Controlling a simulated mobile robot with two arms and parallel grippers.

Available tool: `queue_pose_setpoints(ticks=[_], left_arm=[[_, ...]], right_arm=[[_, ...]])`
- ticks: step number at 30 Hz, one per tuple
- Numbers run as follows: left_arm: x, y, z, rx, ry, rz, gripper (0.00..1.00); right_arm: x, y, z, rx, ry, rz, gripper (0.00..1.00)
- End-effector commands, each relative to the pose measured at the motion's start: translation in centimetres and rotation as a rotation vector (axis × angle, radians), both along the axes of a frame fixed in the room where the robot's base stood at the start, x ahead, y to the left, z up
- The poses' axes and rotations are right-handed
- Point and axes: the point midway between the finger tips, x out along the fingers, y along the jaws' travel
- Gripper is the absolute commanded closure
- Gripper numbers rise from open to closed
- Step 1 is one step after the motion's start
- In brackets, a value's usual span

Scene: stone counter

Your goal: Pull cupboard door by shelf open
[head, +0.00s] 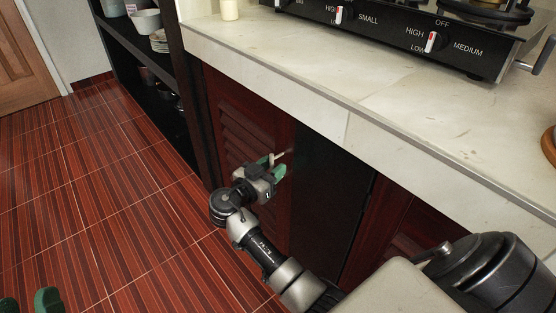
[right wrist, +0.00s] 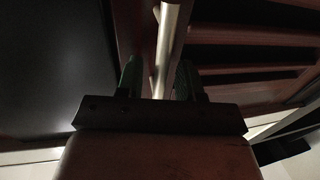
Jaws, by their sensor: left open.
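The cupboard door by the shelf (head: 235,130) is dark red with louvred slats and sits under the counter. It looks closed. Its slats also show at the right of the right wrist view (right wrist: 245,55). A pale metal bar handle (head: 279,157) stands on the door's right side. My right gripper (head: 272,167) is at this handle. In the right wrist view, the handle (right wrist: 171,40) runs between its green fingers (right wrist: 157,80), with a gap at the left finger; it looks open. My left gripper (head: 30,302) is open and empty over the floor at bottom left.
A dark open shelf (head: 185,90) with bowls and plates (head: 158,40) stands left of the door. A black panel (head: 325,195) is right of it, then another red door (head: 390,225). The stone counter (head: 330,95) overhangs, bearing a stove (head: 400,35). The tiled floor (head: 100,200) is clear.

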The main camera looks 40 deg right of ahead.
Motion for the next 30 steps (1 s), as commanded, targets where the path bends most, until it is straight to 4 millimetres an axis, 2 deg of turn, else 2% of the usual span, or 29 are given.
queue_pose_setpoints(ticks=[8, 16, 26, 30], left_arm=[[0.08, 0.01, -0.12, 0.003, 0.009, 0.001, 0.56], [0.06, 0.00, -0.13, 0.003, 0.009, 0.001, 0.56], [0.03, 0.01, -0.14, 0.002, 0.005, 0.001, 0.56], [-0.43, 0.01, 0.48, -0.015, -0.056, -0.003, 0.56]], right_arm=[[-0.04, 0.07, -0.04, 0.000, 0.000, 0.000, 0.63], [-0.04, 0.05, -0.02, 0.000, 0.000, 0.000, 1.00], [-0.03, 0.04, -0.03, 0.000, 0.000, -0.003, 1.00], [-0.09, 0.08, -0.12, 0.001, -0.001, -0.017, 1.00]])
